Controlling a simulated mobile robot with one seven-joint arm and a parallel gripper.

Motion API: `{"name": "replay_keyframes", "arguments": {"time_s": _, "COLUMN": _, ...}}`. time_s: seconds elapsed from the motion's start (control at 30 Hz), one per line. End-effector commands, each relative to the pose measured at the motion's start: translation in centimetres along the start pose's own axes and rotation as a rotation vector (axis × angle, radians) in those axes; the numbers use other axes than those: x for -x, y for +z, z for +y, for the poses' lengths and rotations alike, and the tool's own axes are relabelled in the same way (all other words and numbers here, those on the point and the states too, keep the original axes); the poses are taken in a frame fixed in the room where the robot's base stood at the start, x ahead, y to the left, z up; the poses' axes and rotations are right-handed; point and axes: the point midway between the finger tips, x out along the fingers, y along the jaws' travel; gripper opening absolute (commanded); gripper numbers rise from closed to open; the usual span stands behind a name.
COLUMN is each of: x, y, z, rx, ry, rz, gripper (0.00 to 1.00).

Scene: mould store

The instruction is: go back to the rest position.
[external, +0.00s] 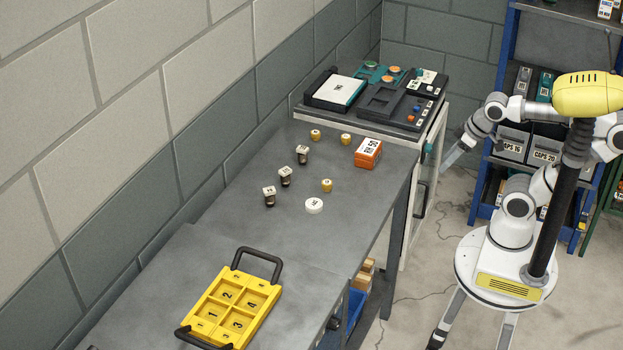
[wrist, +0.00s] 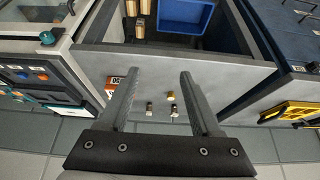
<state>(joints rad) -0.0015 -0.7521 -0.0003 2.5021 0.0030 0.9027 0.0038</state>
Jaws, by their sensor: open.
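My gripper (external: 452,157) hangs beside the right side of the white cabinet at the far end of the bench, clear of the bench top. In the wrist view my gripper (wrist: 159,74) has its two grey fingers wide apart with nothing between them. My arm is bent out to the left of my base, which stands on the floor to the right of the bench.
The grey bench (external: 240,218) holds a yellow numbered tray (external: 262,286), an orange box (external: 368,153), a white disc (external: 314,206) and several small pots. The cabinet (external: 411,213) carries dark panels. A blue shelf rack (external: 507,45) stands behind my arm. Floor between is open.

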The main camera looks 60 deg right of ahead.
Motion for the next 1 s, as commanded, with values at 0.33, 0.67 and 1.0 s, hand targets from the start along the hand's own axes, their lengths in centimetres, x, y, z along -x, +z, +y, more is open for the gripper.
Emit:
{"name": "replay_keyframes", "arguments": {"time_s": 0.33, "x": 9.0, "y": -4.9, "z": 0.0, "rx": 0.003, "ry": 0.003, "rz": 0.002, "gripper": 0.65}}
{"name": "replay_keyframes", "arguments": {"time_s": 0.67, "x": 11.8, "y": -6.4, "z": 0.0, "rx": 0.004, "ry": 0.003, "rz": 0.002, "gripper": 0.65}}
{"name": "replay_keyframes", "arguments": {"time_s": 1.0, "x": 11.8, "y": -6.4, "z": 0.0, "rx": 0.004, "ry": 0.003, "rz": 0.002, "gripper": 0.65}}
